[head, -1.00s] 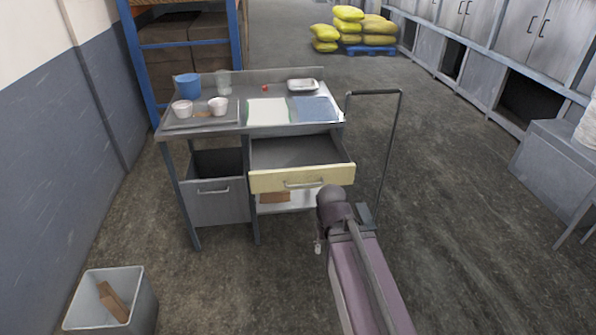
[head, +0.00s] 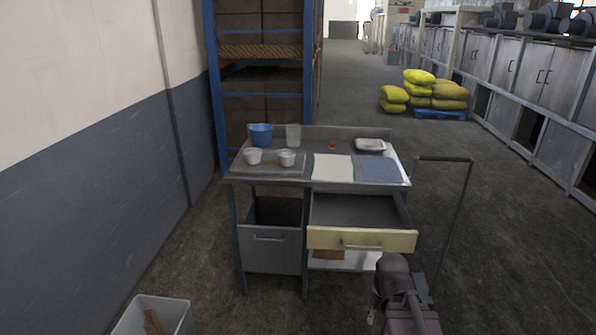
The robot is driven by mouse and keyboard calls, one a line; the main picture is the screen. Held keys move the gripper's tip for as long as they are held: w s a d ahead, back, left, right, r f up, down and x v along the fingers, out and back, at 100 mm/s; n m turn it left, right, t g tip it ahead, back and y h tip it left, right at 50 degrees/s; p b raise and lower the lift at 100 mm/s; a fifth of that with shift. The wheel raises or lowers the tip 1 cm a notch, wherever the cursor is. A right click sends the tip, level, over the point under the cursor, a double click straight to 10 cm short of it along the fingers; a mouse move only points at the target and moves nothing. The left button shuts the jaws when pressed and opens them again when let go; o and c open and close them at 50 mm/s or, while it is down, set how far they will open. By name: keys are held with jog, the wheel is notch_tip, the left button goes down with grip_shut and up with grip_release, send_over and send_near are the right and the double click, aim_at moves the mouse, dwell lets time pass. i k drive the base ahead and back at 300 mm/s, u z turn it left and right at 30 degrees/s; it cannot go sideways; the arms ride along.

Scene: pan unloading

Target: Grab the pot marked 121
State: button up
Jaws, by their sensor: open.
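Two small pale pots stand on the grey tray (head: 243,170) at the left of the metal workbench: a left pot (head: 253,157) and a right pot (head: 287,158). Both are upright and apart from each other. They are too small for any number to be read, so I cannot tell which one is marked 121. My arm (head: 395,275) shows at the lower right, in front of the bench and well short of the pots. My gripper cannot be made out.
A blue container (head: 261,134) and a clear beaker (head: 293,135) stand behind the pots. A white sheet (head: 332,168), a blue sheet (head: 380,170) and a metal dish (head: 370,145) lie to the right. An open drawer (head: 361,240) juts forward. A grey bin (head: 180,312) stands lower left.

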aim_at(286, 158)
jog(key=u, duration=0.1)
jog(key=i, duration=1.3)
jog(key=u, duration=0.3)
jog(key=i, duration=0.8)
jog(key=u, duration=0.2)
